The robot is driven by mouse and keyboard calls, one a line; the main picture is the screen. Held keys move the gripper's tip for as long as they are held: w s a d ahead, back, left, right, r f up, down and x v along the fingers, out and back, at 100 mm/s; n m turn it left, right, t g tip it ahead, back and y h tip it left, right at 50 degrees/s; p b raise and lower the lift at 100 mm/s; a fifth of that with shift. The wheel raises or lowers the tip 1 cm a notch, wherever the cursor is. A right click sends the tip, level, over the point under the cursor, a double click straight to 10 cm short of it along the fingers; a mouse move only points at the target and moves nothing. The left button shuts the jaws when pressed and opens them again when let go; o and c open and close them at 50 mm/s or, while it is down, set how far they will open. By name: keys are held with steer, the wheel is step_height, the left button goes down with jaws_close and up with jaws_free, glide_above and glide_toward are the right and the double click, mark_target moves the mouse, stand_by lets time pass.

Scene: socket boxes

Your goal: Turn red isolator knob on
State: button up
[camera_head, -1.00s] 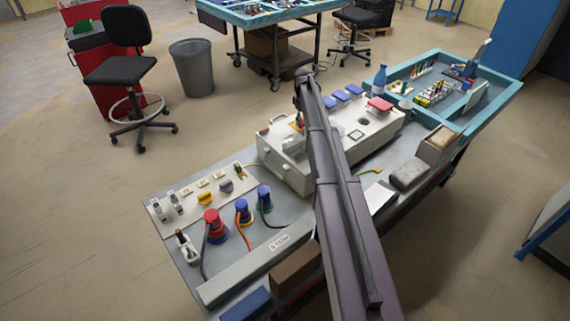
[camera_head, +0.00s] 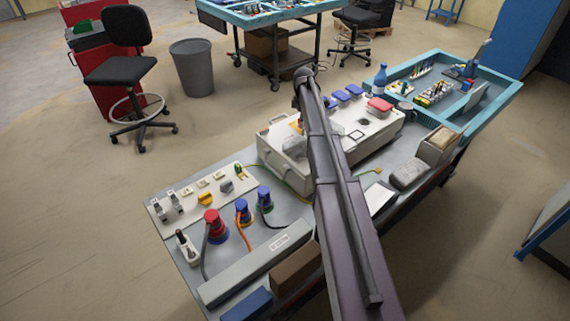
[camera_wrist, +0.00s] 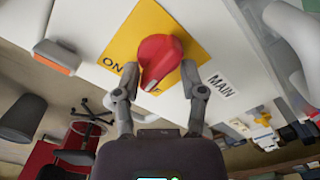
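The red isolator knob (camera_wrist: 162,60) sits on a yellow plate (camera_wrist: 128,37) on a pale box face in the wrist view. "ON" shows at the plate's left, and part of another label shows below the knob. My gripper (camera_wrist: 160,70) has one finger on each side of the knob, with the fingertips very close to its edges. I cannot tell whether they press on it. In the head view my arm (camera_head: 335,165) reaches over the pale socket box (camera_head: 373,136) and hides part of it. I cannot make out the knob clearly there.
A "MAIN" label (camera_wrist: 222,86) is right of the yellow plate, and an orange-topped fitting (camera_wrist: 57,57) is at left. On the bench, a panel with red plug (camera_head: 214,225) and blue plugs (camera_head: 243,211) lies left; a teal-edged tray (camera_head: 503,92) lies right.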

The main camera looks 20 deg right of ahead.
steer(key=shift+r+p, duration=6.45)
steer(key=shift+r, duration=0.4)
steer(key=s+a+f+m+b, duration=0.1)
steer(key=s+a, duration=0.1)
steer(key=s, duration=0.2)
steer(key=s+a+f+m+b, duration=0.1)
steer(key=s+a+m, duration=0.1)
steer(key=s+a, duration=0.1)
steer(key=s+a+f+m+b, duration=0.1)
steer(key=s+a, duration=0.1)
steer(key=s, duration=0.2)
steer(key=shift+s+a+f+m+b, duration=0.3)
steer(key=shift+s+b, duration=0.05)
steer(key=s+a+f+m+b, duration=0.2)
steer(key=s+a+m, duration=0.1)
steer(key=s, duration=0.5)
steer(key=s+a+f+m+b, duration=0.2)
steer(key=s+a+m, duration=0.1)
steer(key=s, duration=0.5)
steer(key=shift+a+f, duration=0.2)
steer(key=shift+a, duration=0.55)
steer(key=s+a+m, duration=0.2)
steer(key=s+m, duration=0.1)
steer(key=s, duration=0.5)
steer(key=shift+a, duration=0.3)
steer(key=shift+a, duration=0.1)
